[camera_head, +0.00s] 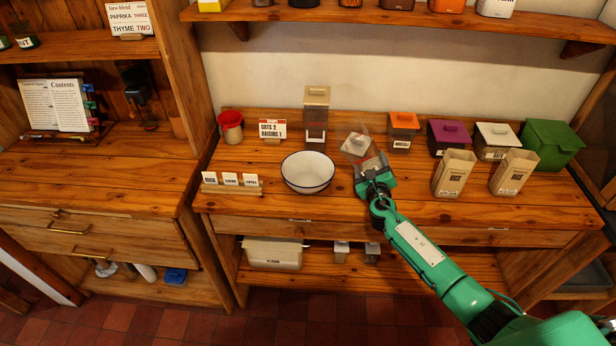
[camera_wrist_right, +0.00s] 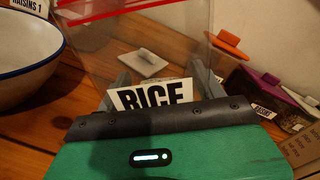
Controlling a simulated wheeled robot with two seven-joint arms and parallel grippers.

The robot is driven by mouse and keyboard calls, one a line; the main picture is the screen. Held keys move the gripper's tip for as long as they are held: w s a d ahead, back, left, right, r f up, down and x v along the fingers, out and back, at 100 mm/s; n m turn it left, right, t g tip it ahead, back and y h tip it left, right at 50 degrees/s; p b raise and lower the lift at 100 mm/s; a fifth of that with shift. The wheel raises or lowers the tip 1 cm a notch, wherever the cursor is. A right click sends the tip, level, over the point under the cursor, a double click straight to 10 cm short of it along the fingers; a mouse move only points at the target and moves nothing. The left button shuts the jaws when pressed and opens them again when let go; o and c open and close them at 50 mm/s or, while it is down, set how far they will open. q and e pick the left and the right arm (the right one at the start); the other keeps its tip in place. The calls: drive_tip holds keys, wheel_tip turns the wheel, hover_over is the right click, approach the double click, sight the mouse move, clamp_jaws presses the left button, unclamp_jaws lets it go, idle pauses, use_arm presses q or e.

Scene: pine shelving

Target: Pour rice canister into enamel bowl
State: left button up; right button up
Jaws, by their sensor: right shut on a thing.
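The rice canister (camera_wrist_right: 110,45) is a clear box with a red rim line and a white RICE label in the right wrist view. My right gripper (camera_wrist_right: 158,92) is shut on it; the head view also shows the gripper (camera_head: 373,178) and the canister (camera_head: 377,160) over the counter. Its contents cannot be made out. A pale lid with a knob (camera_head: 355,144) shows just behind the canister. The white enamel bowl (camera_head: 308,172) with a dark rim stands left of the gripper, apart from it. It also shows in the wrist view (camera_wrist_right: 22,55) and looks empty. My left gripper is out of view.
Label cards (camera_head: 231,188) are front left. To the right are orange-lidded (camera_head: 403,130) and purple-lidded (camera_head: 449,136) canisters, paper bags (camera_head: 453,174) and a green box (camera_head: 552,143).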

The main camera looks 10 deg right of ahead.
drive_tip(key=shift+d+r+n+p, duration=0.2)
drive_tip(key=shift+d+n+p, duration=0.05)
drive_tip(key=shift+n+p, duration=0.3)
drive_tip(key=shift+d+f, duration=0.1)
drive_tip(key=shift+f, duration=0.05)
drive_tip(key=shift+n, duration=0.25)
drive_tip(key=shift+s+d+n+p, duration=0.1)
drive_tip(key=shift+n+p, duration=0.3)
drive_tip(key=shift+p, duration=0.2)
drive_tip(key=shift+n, duration=0.3)
